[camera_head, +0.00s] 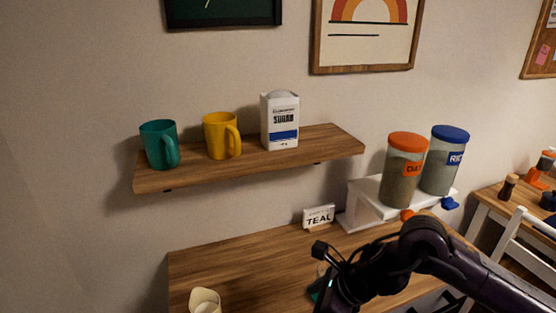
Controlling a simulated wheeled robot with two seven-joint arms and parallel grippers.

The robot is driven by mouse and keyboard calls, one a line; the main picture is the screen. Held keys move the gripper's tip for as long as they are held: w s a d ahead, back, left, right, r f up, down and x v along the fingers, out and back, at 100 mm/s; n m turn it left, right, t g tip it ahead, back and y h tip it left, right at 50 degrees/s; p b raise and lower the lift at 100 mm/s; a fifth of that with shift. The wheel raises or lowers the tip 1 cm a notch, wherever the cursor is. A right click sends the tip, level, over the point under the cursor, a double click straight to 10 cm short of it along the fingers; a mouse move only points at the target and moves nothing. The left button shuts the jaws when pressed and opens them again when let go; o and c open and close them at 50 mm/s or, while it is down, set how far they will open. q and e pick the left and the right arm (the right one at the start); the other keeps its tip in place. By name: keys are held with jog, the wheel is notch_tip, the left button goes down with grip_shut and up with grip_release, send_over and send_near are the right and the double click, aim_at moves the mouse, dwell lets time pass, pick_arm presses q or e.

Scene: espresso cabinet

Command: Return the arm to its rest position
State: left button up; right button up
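My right arm (430,245) comes in from the right and bends down over the wooden cabinet top (235,258). Its dark wrist points down near the bottom edge; the fingertips are hidden or out of frame, so I cannot tell whether the gripper is open or shut. A small teal thing (319,289) shows just left of the wrist, mostly hidden; I cannot tell whether it is touched. My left arm and gripper are not in view.
A wall shelf (165,182) holds a teal mug (158,144), a yellow mug (220,137) and a sugar box (280,121). A white riser (362,205) bears two jars, orange-lidded (402,170) and blue-lidded (440,162). A "TEAL" sign (319,216) and cream cup (205,301) stand on the top.

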jog(key=a+r+m+t+y, duration=0.25)
jog(key=a+m+t, duration=0.35)
jog(key=a+m, duration=0.65)
jog(key=s+d+f+m+h, duration=0.25)
jog(key=d+m, duration=0.55)
jog(key=m, duration=0.4)
jog(key=s+d+f+m+h, duration=0.2)
jog(key=d+m+h, duration=0.2)
jog(key=d+m, duration=0.7)
jog(key=s+d+f+m+g+h, duration=0.2)
jog(key=s+d+f+m+g, duration=0.4)
jog(key=s+m, duration=0.5)
notch_tip(320, 180, down, 33)
jog(key=s, duration=0.2)
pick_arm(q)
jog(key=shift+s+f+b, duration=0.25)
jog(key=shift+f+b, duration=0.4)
pick_arm(e)
jog(key=s+d+f, duration=0.2)
jog(key=s+f, duration=0.6)
jog(key=s, duration=0.1)
jog(key=s+d+f+g, duration=0.1)
jog(key=s+d+f, duration=0.1)
jog(key=s+f, duration=0.6)
jog(key=shift+s+f+m+h, duration=0.2)
jog(key=shift+s+m+h, duration=0.15)
jog(key=shift+s, duration=0.25)
